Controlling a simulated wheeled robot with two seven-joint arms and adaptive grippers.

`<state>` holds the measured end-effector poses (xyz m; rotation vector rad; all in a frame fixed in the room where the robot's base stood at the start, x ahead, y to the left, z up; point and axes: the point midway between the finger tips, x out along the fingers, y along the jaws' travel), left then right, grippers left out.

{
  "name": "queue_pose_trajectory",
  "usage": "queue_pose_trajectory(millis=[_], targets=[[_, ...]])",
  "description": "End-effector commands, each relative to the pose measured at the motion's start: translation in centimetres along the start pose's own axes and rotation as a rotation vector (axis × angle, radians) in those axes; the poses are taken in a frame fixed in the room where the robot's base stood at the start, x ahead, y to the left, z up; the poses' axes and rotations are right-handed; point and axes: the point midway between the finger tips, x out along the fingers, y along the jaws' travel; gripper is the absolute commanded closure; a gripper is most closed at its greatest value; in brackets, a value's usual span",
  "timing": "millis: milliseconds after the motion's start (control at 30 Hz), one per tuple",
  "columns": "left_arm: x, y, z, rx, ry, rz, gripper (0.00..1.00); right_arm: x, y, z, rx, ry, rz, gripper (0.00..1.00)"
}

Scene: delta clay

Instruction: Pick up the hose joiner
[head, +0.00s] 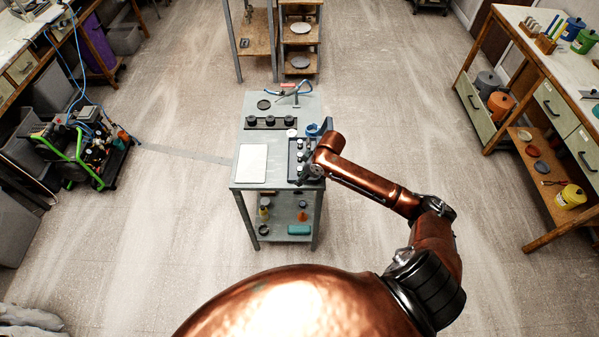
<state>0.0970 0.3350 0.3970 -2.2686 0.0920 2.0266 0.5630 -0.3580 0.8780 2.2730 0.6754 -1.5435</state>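My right arm reaches in from the right over a small grey table (241,150). Its gripper (307,168) is at the table's right side, over a dark narrow tray (293,165) with several small parts. The wrist hides part of the tray and the fingertips are too small to make out. I cannot pick out the hose joiner for certain; it may be among the small parts or behind the gripper. My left gripper is not in view.
A white pad (252,163) lies left of the tray. A dark rack with round black pieces (270,122) and a blue item (313,130) stand behind. A blue hose (294,87) lies at the table's back.

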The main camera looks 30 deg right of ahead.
Motion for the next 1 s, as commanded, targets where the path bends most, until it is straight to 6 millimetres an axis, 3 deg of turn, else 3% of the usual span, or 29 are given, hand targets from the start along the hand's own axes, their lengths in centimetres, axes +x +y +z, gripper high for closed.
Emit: queue_pose_trajectory(millis=[100, 300, 833, 1000], targets=[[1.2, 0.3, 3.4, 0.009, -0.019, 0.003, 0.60, -1.7, 2.8, -1.7, 0.007, 0.006, 0.012, 0.73], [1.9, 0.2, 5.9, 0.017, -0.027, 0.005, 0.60, -2.6, 4.7, -2.8, 0.020, 0.012, 0.014, 0.73], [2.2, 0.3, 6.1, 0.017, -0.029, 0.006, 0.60, 3.7, 5.1, -1.9, 0.022, 0.012, 0.013, 0.73], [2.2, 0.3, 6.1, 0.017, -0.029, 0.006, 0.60, 4.8, 5.1, -2.0, 0.019, 0.013, 0.015, 0.73]])
